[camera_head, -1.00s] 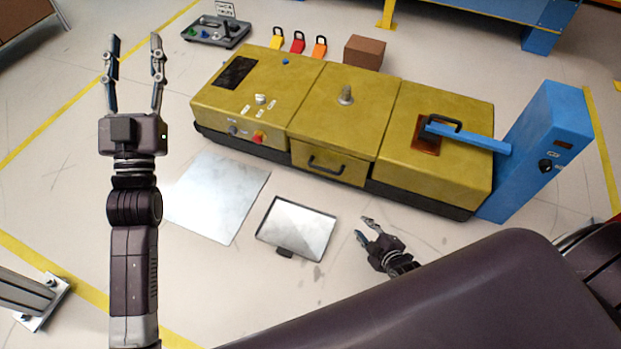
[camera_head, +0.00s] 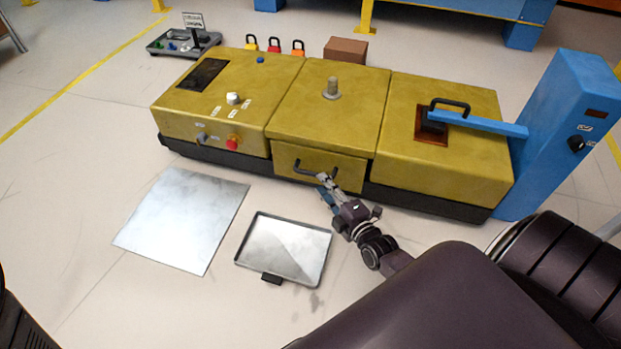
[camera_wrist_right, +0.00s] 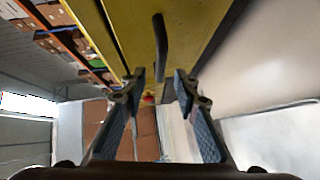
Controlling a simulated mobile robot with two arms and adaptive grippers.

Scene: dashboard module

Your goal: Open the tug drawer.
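The tug drawer (camera_head: 345,174) is a yellow front in the middle section of the yellow tug (camera_head: 340,115); it looks shut. Its dark bar handle (camera_head: 303,168) runs across the front. My right gripper (camera_head: 327,183) is just at the right part of the handle in the head view. In the right wrist view my right gripper (camera_wrist_right: 159,78) is open, its two fingers apart. The handle (camera_wrist_right: 160,45) lies in line with the gap, its near end close to the fingertips. I cannot tell whether they touch. My left gripper is not in view.
A metal tray (camera_head: 285,250) and a flat grey plate (camera_head: 185,220) lie on the floor before the tug. A blue post (camera_head: 565,140) with an arm stands at right. Several small padlocks and a brown box (camera_head: 346,50) sit behind the tug.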

